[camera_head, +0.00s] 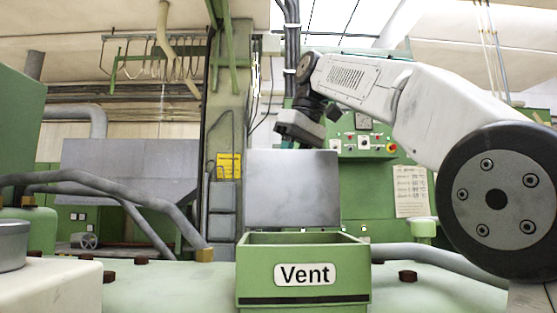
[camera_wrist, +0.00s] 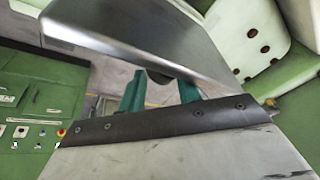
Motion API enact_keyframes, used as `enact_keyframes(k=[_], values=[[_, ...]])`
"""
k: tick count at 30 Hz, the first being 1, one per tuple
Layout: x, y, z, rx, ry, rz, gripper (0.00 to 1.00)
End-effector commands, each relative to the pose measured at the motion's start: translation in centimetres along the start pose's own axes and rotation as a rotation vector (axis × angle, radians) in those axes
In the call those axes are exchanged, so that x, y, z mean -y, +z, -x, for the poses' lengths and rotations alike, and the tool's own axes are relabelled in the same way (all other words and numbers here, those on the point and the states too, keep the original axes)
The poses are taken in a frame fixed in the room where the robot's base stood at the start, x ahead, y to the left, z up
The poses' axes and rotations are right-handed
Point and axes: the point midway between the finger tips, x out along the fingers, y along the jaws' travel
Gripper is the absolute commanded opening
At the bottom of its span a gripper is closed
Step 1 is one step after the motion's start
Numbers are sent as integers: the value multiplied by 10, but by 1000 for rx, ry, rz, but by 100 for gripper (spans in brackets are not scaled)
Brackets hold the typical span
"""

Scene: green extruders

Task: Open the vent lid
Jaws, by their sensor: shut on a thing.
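The green vent box (camera_head: 303,301) with a white "Vent" label stands at the lower middle of the head view, its top uncovered. The grey metal vent lid (camera_head: 292,190) stands upright at the back of the box. My gripper (camera_head: 289,146) is at the lid's top edge, reaching down from the arm. In the wrist view, the two teal fingers of my gripper (camera_wrist: 160,82) are close to the edge of the lid (camera_wrist: 150,30) and shut on it. The exact contact is partly hidden by the lid and the gripper body.
Grey pipes (camera_head: 130,190) run to the left of the box, and another pipe (camera_head: 440,260) runs to its right. A green control panel (camera_head: 365,140) with buttons is behind the arm. Dark bolts (camera_head: 408,276) stick up from the green surface beside the box.

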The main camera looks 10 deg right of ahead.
Motion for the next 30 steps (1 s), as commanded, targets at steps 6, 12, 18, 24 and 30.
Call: enact_keyframes(k=[6,12,18,24,30], values=[[-31,-1,-19,71,-30,-60,0],[-35,1,-20,87,-47,-70,0],[-37,2,-20,89,-50,-71,0],[-40,4,-19,87,-51,-70,33],[-33,1,-21,93,-53,-64,52]])
